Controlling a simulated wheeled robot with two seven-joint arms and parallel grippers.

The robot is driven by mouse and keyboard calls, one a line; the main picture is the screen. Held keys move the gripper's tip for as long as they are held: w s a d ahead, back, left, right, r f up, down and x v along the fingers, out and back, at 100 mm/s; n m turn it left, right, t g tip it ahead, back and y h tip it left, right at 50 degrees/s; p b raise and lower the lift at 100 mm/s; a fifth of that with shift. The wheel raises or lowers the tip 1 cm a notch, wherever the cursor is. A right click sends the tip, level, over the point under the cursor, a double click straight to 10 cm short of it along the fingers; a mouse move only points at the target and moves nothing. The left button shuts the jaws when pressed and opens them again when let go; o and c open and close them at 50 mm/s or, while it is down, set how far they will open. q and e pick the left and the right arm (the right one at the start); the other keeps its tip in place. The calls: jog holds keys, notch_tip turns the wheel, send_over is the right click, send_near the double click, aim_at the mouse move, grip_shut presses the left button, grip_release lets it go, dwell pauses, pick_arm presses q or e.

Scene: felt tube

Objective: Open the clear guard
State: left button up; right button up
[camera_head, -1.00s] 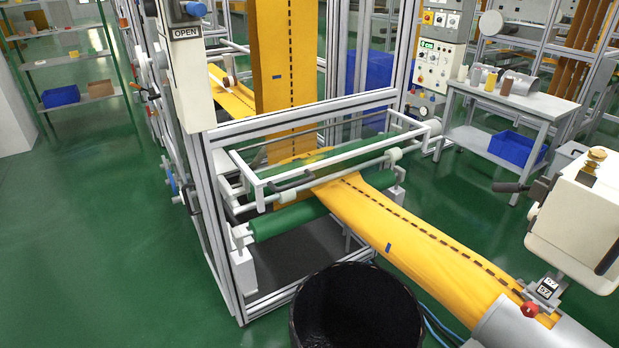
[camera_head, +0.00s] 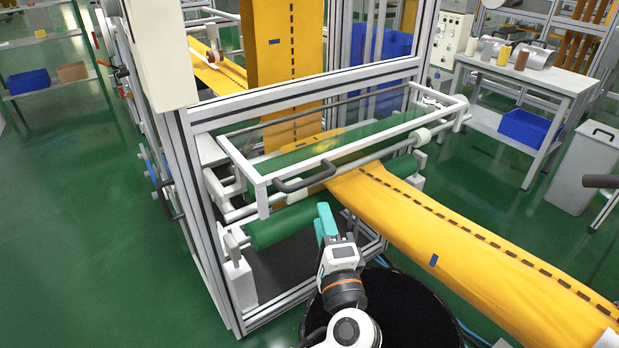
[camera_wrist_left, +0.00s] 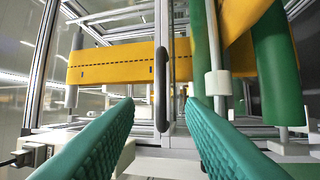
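The clear guard (camera_head: 239,163) is a white-framed transparent panel lying roughly level over the green rollers at the front of the machine. A dark handle (camera_head: 304,179) sits on its front bar. The handle also shows in the left wrist view (camera_wrist_left: 161,90), between and beyond my fingers. My left gripper (camera_head: 326,218) is below and slightly right of the handle in the head view, apart from it. In the left wrist view its two teal fingers (camera_wrist_left: 160,115) are spread with nothing between them. My right gripper is not in view.
Yellow felt (camera_head: 450,235) runs from the rollers to the lower right. A green roller (camera_head: 285,222) lies below the guard. A black bin (camera_head: 415,310) stands under my left arm. A table (camera_head: 540,85) and blue bin (camera_head: 525,127) are at right. Green floor is clear at left.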

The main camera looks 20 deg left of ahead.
aim_at(312, 177)
pick_arm(q)
jog(key=p+x, duration=0.2)
jog(key=x, duration=0.8)
jog(key=shift+w+a+p, duration=0.15)
jog(key=shift+w+p, duration=0.15)
jog(key=shift+w, duration=0.1)
jog(key=shift+c, duration=0.4)
grip_shut()
